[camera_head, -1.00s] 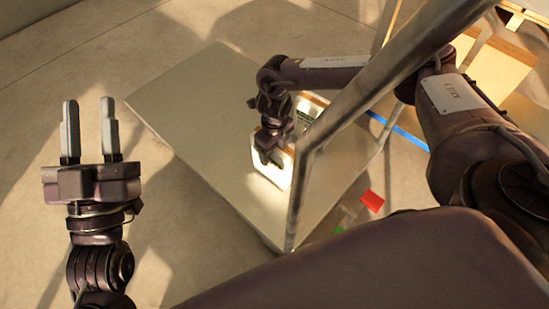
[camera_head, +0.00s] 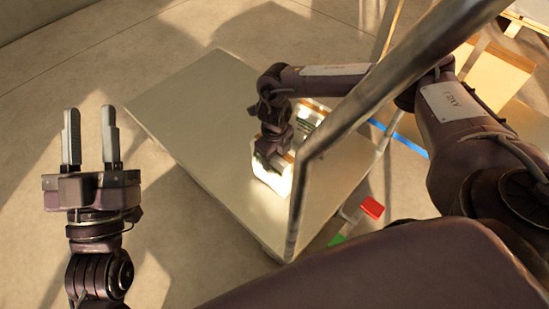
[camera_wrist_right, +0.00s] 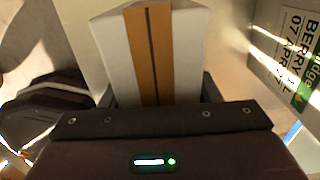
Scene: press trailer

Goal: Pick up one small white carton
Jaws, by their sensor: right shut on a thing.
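A small white carton (camera_head: 270,182) with a brown tape strip along its top is at the right part of the pale flat bed. In the right wrist view the carton (camera_wrist_right: 188,60) stands between the jaws of my right gripper (camera_wrist_right: 155,90), which is shut on it. In the head view my right gripper (camera_head: 271,157) covers part of the carton, and I cannot tell whether its underside touches the bed. My left gripper (camera_head: 91,135) is open and empty, off to the left over the floor.
The pale bed (camera_head: 200,110) is clear on its left. Another white carton with a printed label (camera_wrist_right: 298,55) stands close beside the held one. A grey metal post (camera_head: 330,135) crosses in front of the right arm. A red piece (camera_head: 372,208) lies near the bed's edge.

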